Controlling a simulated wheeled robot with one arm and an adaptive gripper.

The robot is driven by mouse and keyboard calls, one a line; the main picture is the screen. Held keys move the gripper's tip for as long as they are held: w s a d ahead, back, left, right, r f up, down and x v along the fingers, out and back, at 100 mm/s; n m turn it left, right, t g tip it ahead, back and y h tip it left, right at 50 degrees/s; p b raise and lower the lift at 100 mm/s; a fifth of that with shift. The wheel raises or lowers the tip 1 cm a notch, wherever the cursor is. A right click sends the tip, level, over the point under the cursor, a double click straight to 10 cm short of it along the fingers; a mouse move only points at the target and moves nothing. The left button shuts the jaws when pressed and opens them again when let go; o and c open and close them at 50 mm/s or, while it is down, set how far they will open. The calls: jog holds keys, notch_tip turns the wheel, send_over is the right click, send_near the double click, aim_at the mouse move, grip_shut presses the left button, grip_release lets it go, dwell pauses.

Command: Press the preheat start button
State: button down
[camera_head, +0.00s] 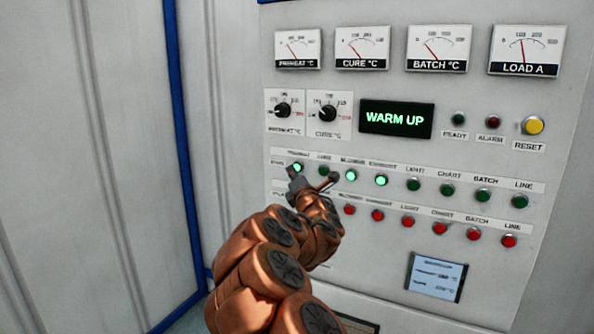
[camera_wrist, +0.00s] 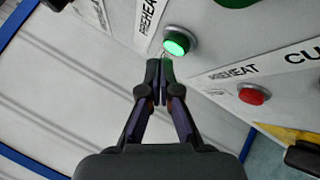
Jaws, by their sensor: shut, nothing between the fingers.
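The preheat start button (camera_head: 298,167) is a green, brightly lit button at the left end of the upper button row, under the "PREHEAT" label. In the wrist view the lit preheat start button (camera_wrist: 176,42) sits just beyond my fingertips. My gripper (camera_head: 296,184) is shut and empty, in front of the left end of the button rows. In the wrist view my gripper's fingertips (camera_wrist: 159,68) are together, slightly below and left of the button; I cannot tell whether they touch the panel. The red preheat button (camera_wrist: 253,95) shows to the right there. My arm hides part of the lower row.
The display (camera_head: 397,119) reads "WARM UP". Two more green buttons (camera_head: 350,176) (camera_head: 381,181) are lit in the upper row. Red buttons (camera_head: 408,222) line the lower row. Knobs (camera_head: 328,113), gauges (camera_head: 362,47) and a yellow reset button (camera_head: 532,126) are above. Bare wall is left.

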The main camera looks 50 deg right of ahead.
jog(key=shift+s+a+b, duration=0.25)
jog(key=shift+a+b, duration=0.3)
jog(key=shift+a, duration=0.25)
jog(key=shift+s+a+b, duration=0.2)
jog(key=shift+a+b, duration=0.35)
jog(key=shift+a, duration=0.3)
jog(key=shift+s+a+b, duration=0.25)
jog(key=shift+a+b, duration=0.3)
jog(key=shift+a, duration=0.25)
jog(key=shift+r, duration=0.1)
